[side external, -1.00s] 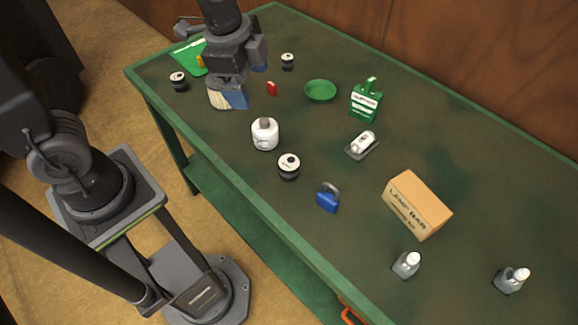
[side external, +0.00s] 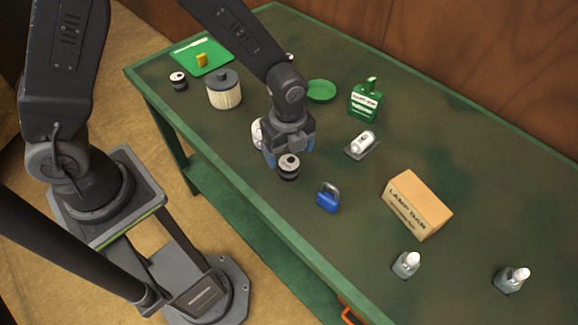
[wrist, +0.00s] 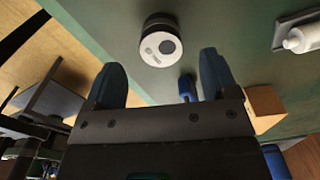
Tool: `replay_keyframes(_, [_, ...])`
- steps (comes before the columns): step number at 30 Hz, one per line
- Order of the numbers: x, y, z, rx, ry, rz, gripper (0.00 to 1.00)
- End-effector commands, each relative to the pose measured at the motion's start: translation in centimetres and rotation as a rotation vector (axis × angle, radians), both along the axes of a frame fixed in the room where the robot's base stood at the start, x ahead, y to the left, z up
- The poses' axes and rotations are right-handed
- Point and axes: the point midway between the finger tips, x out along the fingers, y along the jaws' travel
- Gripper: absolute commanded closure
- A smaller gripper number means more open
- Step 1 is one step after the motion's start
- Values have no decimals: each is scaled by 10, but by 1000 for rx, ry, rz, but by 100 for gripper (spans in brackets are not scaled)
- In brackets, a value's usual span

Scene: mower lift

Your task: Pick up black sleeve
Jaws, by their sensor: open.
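A short black cylinder with a white top and dark centre (side external: 289,167), which looks like the black sleeve, stands upright near the table's front edge. In the wrist view the same cylinder (wrist: 160,40) lies beyond my fingertips, roughly centred between them. My gripper (side external: 288,154) is open and empty, close above and behind the cylinder in the side view. Its two blue-grey fingers are spread apart in the wrist view (wrist: 162,75). A similar black cylinder with a white top (side external: 179,81) stands at the far left of the table.
A white bottle (side external: 257,132) is partly hidden beside my gripper. A blue padlock (side external: 328,198) stands close right of the cylinder. A cardboard box (side external: 417,204), a white tube on a dark base (side external: 362,144) and a ribbed canister (side external: 224,92) stand farther off.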

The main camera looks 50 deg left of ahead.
Motion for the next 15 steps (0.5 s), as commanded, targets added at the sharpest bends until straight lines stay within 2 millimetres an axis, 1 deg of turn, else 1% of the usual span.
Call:
replay_keyframes(5, [0,0,-12,1,2,1,20])
replay_keyframes(12, [0,-1,-47,2,4,1,20])
replay_keyframes(15, [0,-1,-55,1,1,1,20])
